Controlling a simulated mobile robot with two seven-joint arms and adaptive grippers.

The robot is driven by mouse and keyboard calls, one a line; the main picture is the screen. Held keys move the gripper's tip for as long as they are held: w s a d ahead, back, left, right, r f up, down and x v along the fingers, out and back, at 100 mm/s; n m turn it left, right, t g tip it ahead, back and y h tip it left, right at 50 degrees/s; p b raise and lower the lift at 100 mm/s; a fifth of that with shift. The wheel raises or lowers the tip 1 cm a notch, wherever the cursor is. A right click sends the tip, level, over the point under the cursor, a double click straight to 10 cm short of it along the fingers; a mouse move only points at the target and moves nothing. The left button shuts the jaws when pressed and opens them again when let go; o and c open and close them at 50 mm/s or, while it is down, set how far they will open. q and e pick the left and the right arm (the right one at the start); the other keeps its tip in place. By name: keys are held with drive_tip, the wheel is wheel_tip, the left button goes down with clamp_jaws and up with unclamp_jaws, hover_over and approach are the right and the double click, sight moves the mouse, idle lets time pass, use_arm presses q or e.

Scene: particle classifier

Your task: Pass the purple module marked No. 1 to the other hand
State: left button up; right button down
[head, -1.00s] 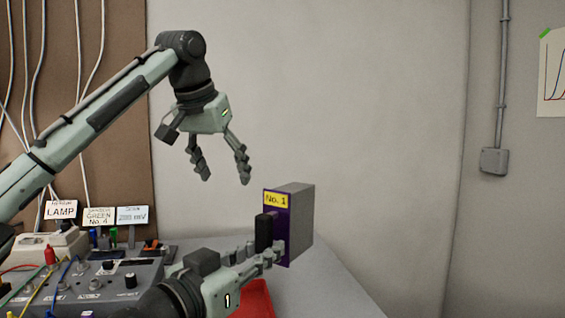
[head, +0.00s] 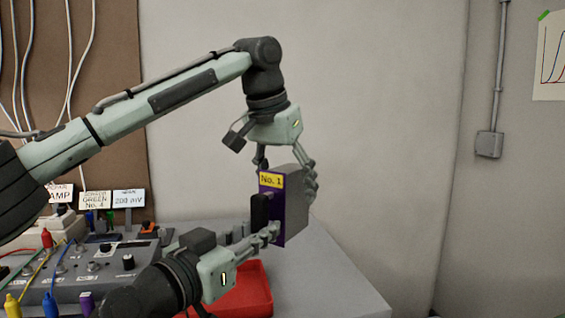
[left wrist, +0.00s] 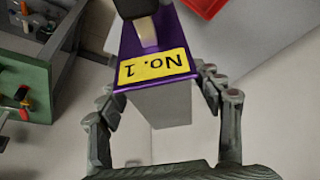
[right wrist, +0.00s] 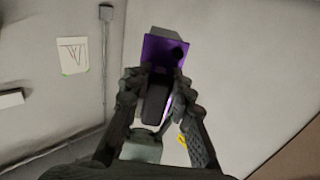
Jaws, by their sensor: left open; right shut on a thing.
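The purple module marked No. 1 (head: 290,206) has a purple front plate with a yellow label, a black handle (head: 259,210) and a grey box body. It is held upright in the air above the table. My right gripper (head: 272,234) is shut on its handle; the right wrist view shows the fingers (right wrist: 158,92) on either side of the black handle. My left gripper (head: 287,180) is open, directly above the module, its fingers reaching down around the grey body. In the left wrist view the module's label (left wrist: 154,68) lies between the open fingers (left wrist: 160,100).
A red tray (head: 250,290) lies on the grey table (head: 335,275) below the module. An instrument panel (head: 110,262) with knobs, plugs and cables stands at the left, with small signs (head: 128,197) behind it. The table's right part is clear.

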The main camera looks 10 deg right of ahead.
sight(292, 198)
use_arm(q)
drive_tip(key=shift+x, duration=1.5)
use_arm(e)
drive_tip(key=shift+r, duration=0.1)
use_arm(q)
drive_tip(key=c, duration=1.4)
clamp_jaws()
use_arm(e)
drive_tip(key=c, duration=1.3)
unclamp_jaws()
drive_tip(key=shift+a, duration=0.1)
